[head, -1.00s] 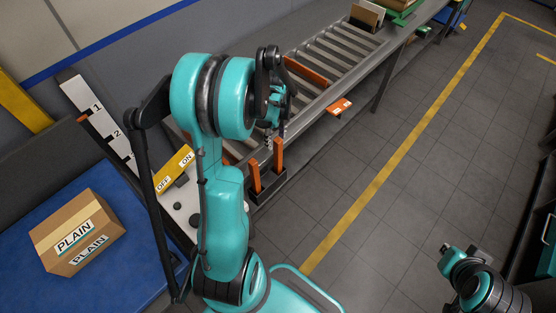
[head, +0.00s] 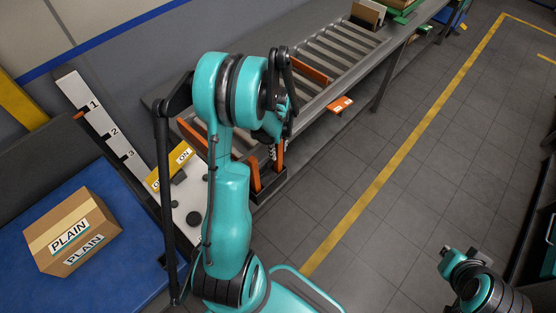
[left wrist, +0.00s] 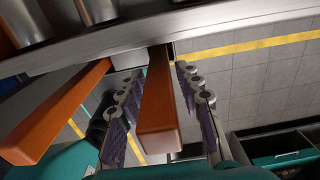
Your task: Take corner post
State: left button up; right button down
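Two orange corner posts stand upright in a dark holder (head: 272,190) beside the roller conveyor; one post (head: 253,172) is at left and the other (head: 280,150) is partly hidden by my left gripper (head: 272,155). In the left wrist view, the open fingers of my left gripper (left wrist: 160,105) lie on either side of one orange post (left wrist: 157,125), with gaps showing. The other post (left wrist: 45,115) is outside the fingers, at left. My right gripper (head: 446,251) is low at the right, far from the posts; its fingers are unclear.
The roller conveyor (head: 335,55) runs to the upper right. An OFF/ON panel (head: 170,167) is left of the posts, partly behind my arm. A cardboard box marked PLAIN (head: 72,232) sits on a blue surface (head: 115,285). The tiled floor at right is open.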

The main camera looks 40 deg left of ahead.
pick_arm(q)
grip_shut()
jog(key=shift+r, duration=0.15)
notch_tip(320, 180, up, 28)
jog(key=p, duration=1.2)
jog(key=shift+f, duration=0.2)
